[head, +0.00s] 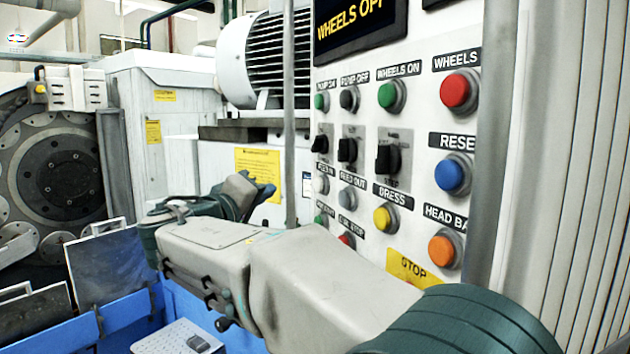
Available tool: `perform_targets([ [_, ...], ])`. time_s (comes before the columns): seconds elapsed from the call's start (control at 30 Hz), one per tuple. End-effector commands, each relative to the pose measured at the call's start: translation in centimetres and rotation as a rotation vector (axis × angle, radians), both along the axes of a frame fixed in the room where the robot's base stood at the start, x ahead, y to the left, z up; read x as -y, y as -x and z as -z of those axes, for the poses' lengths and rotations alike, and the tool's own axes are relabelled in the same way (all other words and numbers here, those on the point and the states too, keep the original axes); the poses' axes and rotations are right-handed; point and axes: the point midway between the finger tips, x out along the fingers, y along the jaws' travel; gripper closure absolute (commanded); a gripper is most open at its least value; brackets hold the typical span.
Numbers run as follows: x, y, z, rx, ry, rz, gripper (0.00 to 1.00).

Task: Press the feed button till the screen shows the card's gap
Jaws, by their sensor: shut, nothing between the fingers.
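The control panel (418,110) fills the right half. A dark screen (360,22) at its top reads "WHEELS OFF" in yellow; its upper part is cut off by the frame. A second dark screen only just shows to its right. The feed-in button (321,184) and the feed-out button (347,198) are small grey buttons on the panel's left side, under their labels. My gripper (268,190) is shut and empty, left of these buttons and pointing towards the panel. It appears apart from them, though depth is hard to judge. I make out no card with a gap value.
Other panel controls include a red wheels button (459,91), a blue reset button (453,174), an orange button (445,248) and black knobs. A grey vertical post (290,110) stands before the panel's left edge. A blue bin (130,308) with plates lies lower left.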

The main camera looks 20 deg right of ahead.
Motion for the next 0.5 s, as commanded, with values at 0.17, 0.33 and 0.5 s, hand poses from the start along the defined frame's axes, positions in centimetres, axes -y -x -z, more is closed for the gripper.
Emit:
perform_targets([
  [0.17,-0.8,0.1,-0.1,-0.216,0.290,0.023,1.00],
  [0.33,-1.5,0.2,-0.1,-0.410,0.558,0.058,1.00],
  [0.5,-2.0,0.3,-0.2,-0.560,0.767,0.093,1.00],
])
